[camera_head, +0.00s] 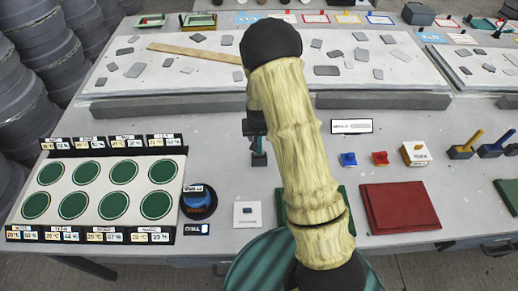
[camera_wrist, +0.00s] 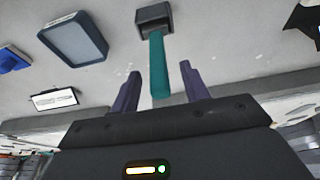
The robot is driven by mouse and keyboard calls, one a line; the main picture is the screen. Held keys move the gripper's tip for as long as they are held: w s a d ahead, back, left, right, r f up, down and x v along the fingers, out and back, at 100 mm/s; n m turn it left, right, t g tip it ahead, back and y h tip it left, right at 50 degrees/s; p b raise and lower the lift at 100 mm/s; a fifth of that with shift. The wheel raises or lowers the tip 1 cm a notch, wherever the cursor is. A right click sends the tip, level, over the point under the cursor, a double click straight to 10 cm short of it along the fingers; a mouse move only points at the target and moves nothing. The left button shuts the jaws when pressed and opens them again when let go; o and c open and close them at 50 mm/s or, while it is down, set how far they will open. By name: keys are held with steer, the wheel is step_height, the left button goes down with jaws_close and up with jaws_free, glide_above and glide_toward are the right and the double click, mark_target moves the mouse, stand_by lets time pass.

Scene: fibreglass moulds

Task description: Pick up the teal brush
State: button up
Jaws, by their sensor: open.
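The teal brush (camera_wrist: 160,72) shows in the wrist view as a straight teal handle joined to a dark grey block (camera_wrist: 154,19). Its handle lies between the two purple fingers of my gripper (camera_wrist: 161,68), with a visible gap on each side. My gripper is open and holds nothing. In the head view my gripper (camera_head: 256,128) is left of my forearm, over the middle of the table. A dark block (camera_head: 259,159) shows just below it there; the handle is mostly hidden by the gripper.
A green-disc board (camera_head: 130,175) lies left on the grey table. A white label card (camera_head: 352,126), blue and red (camera_head: 380,158) small pieces, and a red mat (camera_head: 399,207) lie right. Yellow-handled (camera_head: 467,145) and blue-handled (camera_head: 497,145) brushes stand far right. A long raised slab (camera_head: 390,101) runs behind.

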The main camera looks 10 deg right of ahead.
mark_target(259, 149)
steer(key=shift+p+x, duration=0.35)
steer(key=shift+x, duration=0.95)
steer(key=shift+d, duration=0.1)
jaws_close()
